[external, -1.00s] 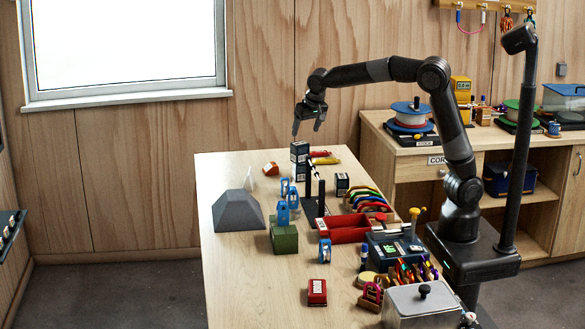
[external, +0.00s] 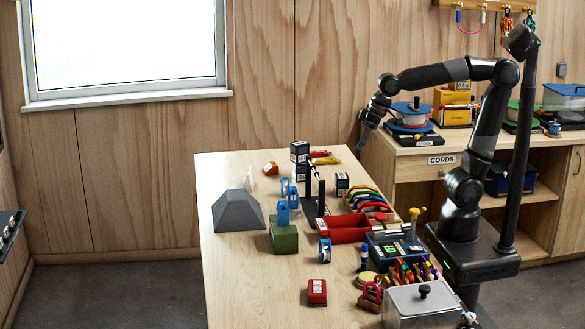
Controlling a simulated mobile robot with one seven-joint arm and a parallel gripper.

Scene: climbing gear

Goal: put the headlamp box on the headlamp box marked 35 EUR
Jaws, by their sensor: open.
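A black headlamp box (external: 299,149) with a white label edge sits at the far part of the table, on top of another dark headlamp box (external: 302,171). The two look stacked, the upper one upright. The price on the lower box is too small to read. Another black box (external: 342,184) with a white label stands to the right, on the table. My gripper (external: 363,142) is open and empty, in the air to the right of the stack and clear of it.
A black post stand (external: 321,198) rises close in front of the stack. Red and yellow items (external: 325,160) lie just right of it. A grey block (external: 238,212), blue pieces and a red tray (external: 349,236) stand nearer. The table's left front is clear.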

